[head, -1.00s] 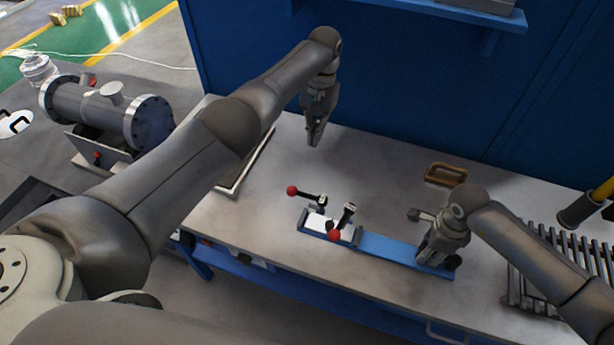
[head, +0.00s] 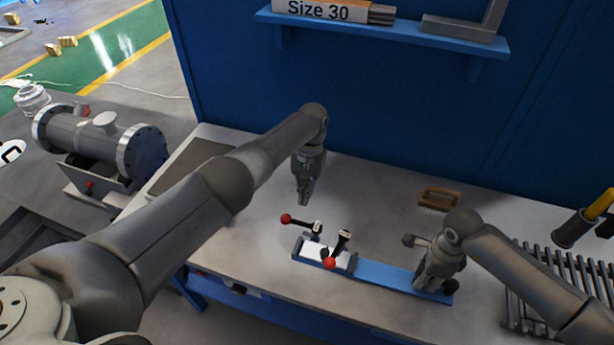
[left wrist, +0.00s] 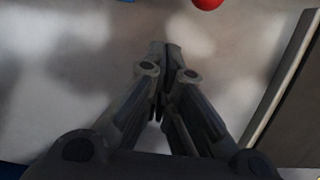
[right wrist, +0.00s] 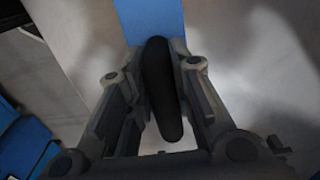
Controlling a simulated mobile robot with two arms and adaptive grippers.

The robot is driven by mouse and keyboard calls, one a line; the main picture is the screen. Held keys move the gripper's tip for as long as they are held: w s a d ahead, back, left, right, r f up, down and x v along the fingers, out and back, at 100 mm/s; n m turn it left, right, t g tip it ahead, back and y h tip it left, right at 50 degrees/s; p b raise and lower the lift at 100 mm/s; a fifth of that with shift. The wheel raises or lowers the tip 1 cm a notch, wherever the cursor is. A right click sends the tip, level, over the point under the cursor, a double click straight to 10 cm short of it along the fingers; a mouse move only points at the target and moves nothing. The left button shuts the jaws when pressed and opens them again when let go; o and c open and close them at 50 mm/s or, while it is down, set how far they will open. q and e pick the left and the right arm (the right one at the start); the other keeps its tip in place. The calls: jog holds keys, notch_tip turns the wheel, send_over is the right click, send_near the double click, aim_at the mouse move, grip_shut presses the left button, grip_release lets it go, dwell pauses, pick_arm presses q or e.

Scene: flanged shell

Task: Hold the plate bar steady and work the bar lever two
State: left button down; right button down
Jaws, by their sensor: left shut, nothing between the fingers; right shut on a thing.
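The blue plate bar (head: 385,276) lies along the front of the workbench. At its left end are a white block and two levers with red balls. One lever's red ball (head: 286,218) points left; the other's red ball (head: 330,263) points toward the front. My left gripper (head: 304,200) is shut and empty, above the bench just behind the left lever. In the left wrist view its fingertips (left wrist: 166,48) meet, and a red ball (left wrist: 207,3) shows at the top edge. My right gripper (head: 432,284) is shut on the black handle (right wrist: 160,90) at the bar's right end.
A wooden-handled brush (head: 439,198) lies behind the bar. A slatted metal rack (head: 560,290) stands at the right. A blue wall with a shelf (head: 390,30) closes off the back. A flanged cylinder (head: 100,140) stands at the left. The bench middle is clear.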

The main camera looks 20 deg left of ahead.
pick_arm(q)
jog(key=shift+s+f, duration=0.15)
jog(key=shift+s, duration=0.85)
jog(key=shift+s+f, duration=0.15)
jog(key=shift+s, duration=0.8)
